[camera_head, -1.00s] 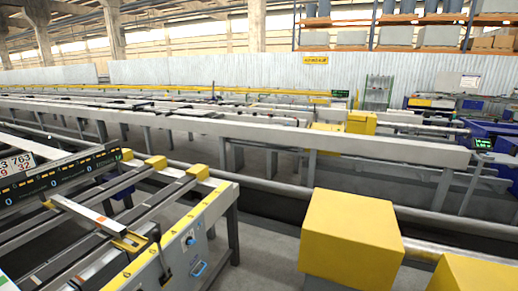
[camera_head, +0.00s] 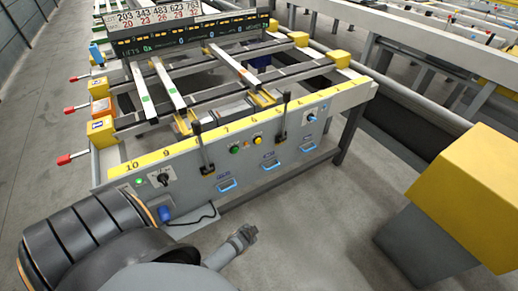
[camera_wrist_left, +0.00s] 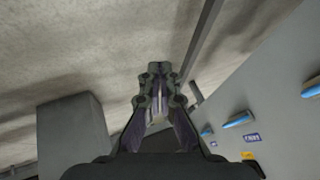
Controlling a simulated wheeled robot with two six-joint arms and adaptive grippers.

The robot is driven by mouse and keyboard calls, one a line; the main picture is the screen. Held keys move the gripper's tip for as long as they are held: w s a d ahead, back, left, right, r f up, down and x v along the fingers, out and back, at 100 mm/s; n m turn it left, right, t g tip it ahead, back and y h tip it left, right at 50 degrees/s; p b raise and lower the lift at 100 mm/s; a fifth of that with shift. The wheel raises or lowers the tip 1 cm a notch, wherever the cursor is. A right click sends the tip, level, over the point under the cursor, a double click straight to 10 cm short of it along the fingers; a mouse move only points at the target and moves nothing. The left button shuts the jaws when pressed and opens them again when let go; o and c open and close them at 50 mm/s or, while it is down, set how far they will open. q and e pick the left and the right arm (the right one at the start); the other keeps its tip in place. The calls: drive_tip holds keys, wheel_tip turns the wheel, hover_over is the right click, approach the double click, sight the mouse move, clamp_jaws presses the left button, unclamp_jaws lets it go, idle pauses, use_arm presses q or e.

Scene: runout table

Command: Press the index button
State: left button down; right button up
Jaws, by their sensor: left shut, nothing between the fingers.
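The runout table's grey front panel (camera_head: 190,172) carries a green button (camera_head: 234,150) and a yellow button (camera_head: 257,140) near its middle, between two black levers. I cannot read which one is labelled index. My left gripper (camera_head: 248,232) is shut and empty, in front of and below the panel, apart from both buttons. In the left wrist view its fingers (camera_wrist_left: 156,85) are together, with the panel (camera_wrist_left: 270,100) off to the right; the buttons cannot be made out there. My right gripper is not in view.
Black levers (camera_head: 206,150) stick up from the panel; blue handles (camera_head: 227,185) and a dark rotary knob (camera_head: 163,180) are also on it. A yellow-topped block on a grey pedestal (camera_head: 420,245) stands at the right. The floor between is clear.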

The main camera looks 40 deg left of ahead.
sight(258, 141)
use_arm(q)
drive_tip(key=w+a+r+m+t+y+b, duration=0.15)
drive_tip(key=w+r+t+b, duration=0.35)
drive_tip(key=w+r, duration=0.7)
drive_tip(key=w+a+r+m+t+y+b, duration=0.1)
drive_tip(key=w+r+b, duration=0.4)
drive_tip(key=r, duration=0.9)
drive_tip(key=shift+w+a+r+t+y, duration=0.15)
drive_tip(key=shift+w+r+t+y, duration=0.15)
drive_tip(key=shift+w+t+y, duration=0.35)
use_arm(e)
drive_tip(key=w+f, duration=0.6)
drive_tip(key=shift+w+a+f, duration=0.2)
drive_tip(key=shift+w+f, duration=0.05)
use_arm(q)
drive_tip(key=shift+s+a, duration=0.1)
drive_tip(key=w+a, duration=0.3)
drive_tip(key=a, duration=0.5)
drive_tip(key=shift+w+b, duration=0.15)
drive_tip(key=shift+b, duration=0.2)
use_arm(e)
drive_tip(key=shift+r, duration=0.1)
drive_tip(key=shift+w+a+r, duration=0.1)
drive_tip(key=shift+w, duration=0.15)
